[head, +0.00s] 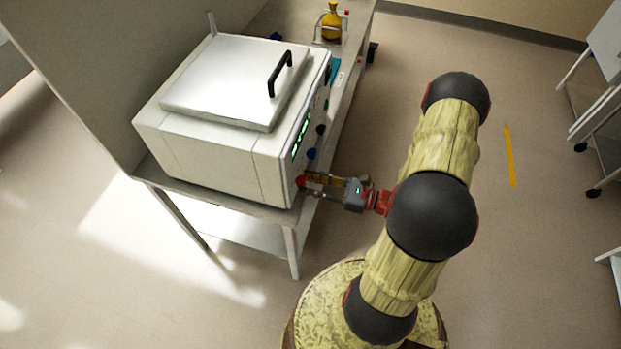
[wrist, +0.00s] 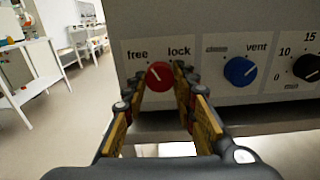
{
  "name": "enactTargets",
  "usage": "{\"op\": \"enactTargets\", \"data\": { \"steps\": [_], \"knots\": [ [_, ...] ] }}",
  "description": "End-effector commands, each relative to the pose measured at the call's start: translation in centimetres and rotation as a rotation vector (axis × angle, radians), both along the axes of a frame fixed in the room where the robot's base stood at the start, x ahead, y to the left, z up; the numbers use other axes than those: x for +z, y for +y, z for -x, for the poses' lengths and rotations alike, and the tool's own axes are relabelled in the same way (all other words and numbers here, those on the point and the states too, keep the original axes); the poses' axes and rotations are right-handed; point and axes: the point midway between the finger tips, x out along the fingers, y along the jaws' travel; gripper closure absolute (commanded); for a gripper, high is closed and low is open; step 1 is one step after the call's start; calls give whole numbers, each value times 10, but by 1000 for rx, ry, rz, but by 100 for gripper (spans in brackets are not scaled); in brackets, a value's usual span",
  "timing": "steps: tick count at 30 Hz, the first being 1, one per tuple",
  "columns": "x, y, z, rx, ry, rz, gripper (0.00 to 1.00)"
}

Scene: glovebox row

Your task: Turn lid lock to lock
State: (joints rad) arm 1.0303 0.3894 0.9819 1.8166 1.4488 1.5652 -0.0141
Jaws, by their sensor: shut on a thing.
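The red lid lock knob (wrist: 160,75) sits low on the front panel of the white box-shaped machine (head: 215,160), between the printed words "free" on its left and "lock" on its right. Its pale pointer mark seems to lean up and left, towards "free". My gripper (wrist: 161,82) is shut on the knob, one finger on each side, and faces the panel. In the head view my gripper (head: 304,183) reaches the near lower corner of the machine's front. The fingers partly cover the knob's sides. The machine's metal lid (head: 225,80) with a black handle is down.
A blue vent knob (wrist: 240,71) and a black numbered dial (wrist: 308,68) sit to the right of the red knob. The machine stands on a bench (head: 180,184). A yellow flask (head: 332,22) stands at the bench's far end.

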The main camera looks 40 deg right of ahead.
Motion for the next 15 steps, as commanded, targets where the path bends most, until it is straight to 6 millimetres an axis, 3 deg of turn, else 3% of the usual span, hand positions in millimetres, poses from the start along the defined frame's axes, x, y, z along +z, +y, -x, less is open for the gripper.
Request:
{"op": "enactTargets", "data": {
  "steps": [15],
  "knots": [
    [3,0,0,0,303,-388,98]
  ]
}}
